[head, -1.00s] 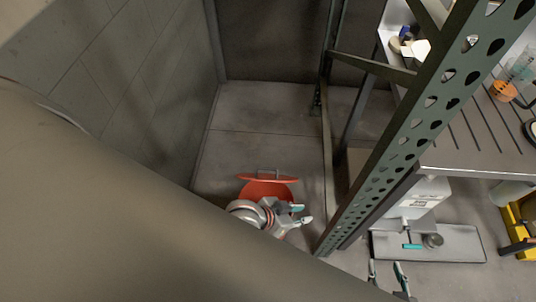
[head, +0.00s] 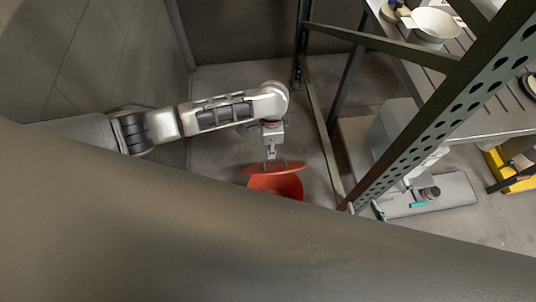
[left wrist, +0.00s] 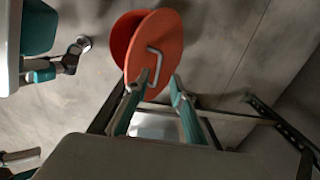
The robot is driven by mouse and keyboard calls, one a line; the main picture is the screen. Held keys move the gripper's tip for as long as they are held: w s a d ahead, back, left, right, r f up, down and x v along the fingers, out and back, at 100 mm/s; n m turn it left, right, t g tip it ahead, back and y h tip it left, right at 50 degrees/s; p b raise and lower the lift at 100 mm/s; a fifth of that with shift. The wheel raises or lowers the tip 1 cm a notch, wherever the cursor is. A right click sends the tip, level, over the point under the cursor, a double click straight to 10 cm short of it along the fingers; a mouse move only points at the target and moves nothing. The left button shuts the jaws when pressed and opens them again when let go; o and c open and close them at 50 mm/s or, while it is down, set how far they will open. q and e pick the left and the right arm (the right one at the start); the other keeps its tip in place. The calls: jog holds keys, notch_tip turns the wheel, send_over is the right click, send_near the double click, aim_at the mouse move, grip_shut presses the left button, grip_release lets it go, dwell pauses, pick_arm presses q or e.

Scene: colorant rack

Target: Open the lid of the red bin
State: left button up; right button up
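The red bin (head: 274,188) stands on the floor left of the shelf frame, partly hidden by a large brown surface. Its red lid (head: 276,168) is tilted up steeply at the far side of the bin. In the left wrist view the lid (left wrist: 163,38) shows its grey handle (left wrist: 155,64). My left gripper (left wrist: 159,80) is open there, its left finger close to the handle; I cannot tell whether they touch. In the head view my left arm reaches down just behind the lid. My right gripper (head: 365,209) shows only its spread fingertips, beside the shelf post.
The green shelf frame (head: 420,130) rises to the right of the bin. A white device (head: 408,125) and a flat grey base (head: 450,196) sit below the shelf. A white bowl (head: 436,24) is on the shelf. The floor (head: 225,85) behind my left arm is clear.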

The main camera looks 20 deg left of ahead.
aim_at(270, 160)
pick_arm(q)
notch_tip(270, 160, down, 6)
jog(key=shift+f+b, duration=0.2)
jog(key=shift+b, duration=1)
jog(key=shift+f, duration=0.25)
grip_shut()
pick_arm(e)
jog(key=f, duration=0.3)
jog(key=shift+s+d+f, duration=0.1)
jog(key=shift+s+f, duration=0.1)
jog(key=shift+s, duration=0.15)
